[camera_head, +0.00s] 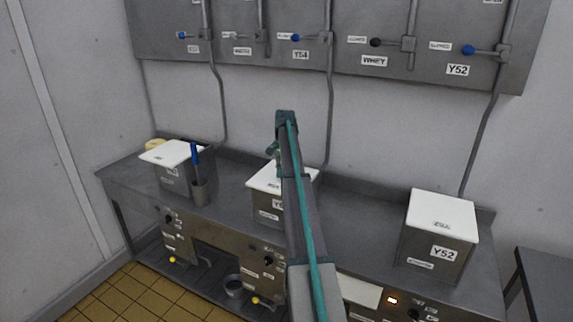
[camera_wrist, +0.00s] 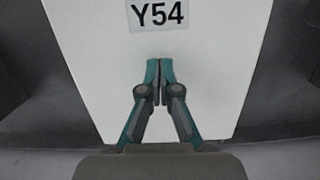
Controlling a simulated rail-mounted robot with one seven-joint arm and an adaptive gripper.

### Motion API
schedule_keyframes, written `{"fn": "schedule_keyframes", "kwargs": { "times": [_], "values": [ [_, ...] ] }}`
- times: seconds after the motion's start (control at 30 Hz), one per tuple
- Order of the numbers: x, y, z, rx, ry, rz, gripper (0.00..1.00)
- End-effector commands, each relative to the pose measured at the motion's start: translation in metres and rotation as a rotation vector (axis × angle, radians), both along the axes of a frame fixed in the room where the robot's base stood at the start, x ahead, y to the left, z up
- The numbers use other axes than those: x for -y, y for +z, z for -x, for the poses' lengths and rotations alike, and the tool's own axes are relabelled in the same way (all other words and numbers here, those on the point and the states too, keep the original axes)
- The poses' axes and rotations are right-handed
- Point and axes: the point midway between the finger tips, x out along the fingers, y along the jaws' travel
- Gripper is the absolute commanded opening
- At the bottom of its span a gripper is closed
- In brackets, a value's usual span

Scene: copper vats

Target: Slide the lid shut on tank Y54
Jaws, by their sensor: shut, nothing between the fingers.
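The middle steel tank (camera_head: 262,210) stands on the bench, partly hidden behind my arm. Its white lid (camera_head: 264,182) lies over its top; how fully it covers the opening I cannot tell. In the wrist view the white lid (camera_wrist: 95,70) fills the middle, with a Y54 label (camera_wrist: 158,13) at the top edge of the picture. My gripper (camera_wrist: 159,66) shows in front of the lid, its two fingertips together with nothing between them. Whether the fingertips touch the lid is unclear. In the head view my arm reaches over this tank and hides part of the lid.
Tank Y52 (camera_head: 436,250) with a white lid stands to the right. A left tank (camera_head: 185,180) has its white lid (camera_head: 170,152) overhanging leftward; a cup (camera_head: 199,192) with a blue-handled tool stands before it. Pipes and a labelled valve panel (camera_head: 255,50) are on the back wall.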

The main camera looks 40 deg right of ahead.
Motion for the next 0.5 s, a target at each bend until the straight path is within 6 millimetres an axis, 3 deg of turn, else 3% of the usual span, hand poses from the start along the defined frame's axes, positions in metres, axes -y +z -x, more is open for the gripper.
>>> {"fn": "schedule_keyframes", "kwargs": {
  "times": [0.1,0.3,0.5],
  "values": [
    [-0.017,0.002,0.009,0.0,0.001,0.0,0.0],
    [-0.014,-0.014,0.006,0.0,0.0,-0.001,0.0],
    [-0.014,-0.018,0.006,-0.001,0.0,-0.001,0.0]
  ]
}}
